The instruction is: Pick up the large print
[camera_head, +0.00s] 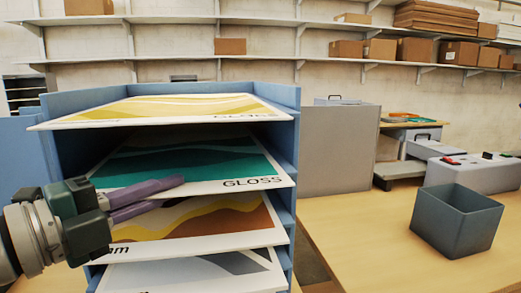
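A blue shelf rack (285,98) holds several prints on stacked levels. The top print (165,108) is yellow with a white border and sticks out at the front. Below it lies a green print marked GLOSS (225,170), then an orange and yellow print (235,222), then a grey and white one (235,265). Which is the large print, I cannot tell for sure. My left gripper (182,190) is at the left part of the GLOSS print's front edge. Its purple fingers show a narrow gap; whether they touch the print is unclear. My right gripper is not in view.
A dark open bin (455,222) stands on the wooden table (370,250) at right. Behind it is a grey machine (475,172). A grey cabinet (335,150) stands right of the rack. Wall shelves with cardboard boxes (380,50) run along the back.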

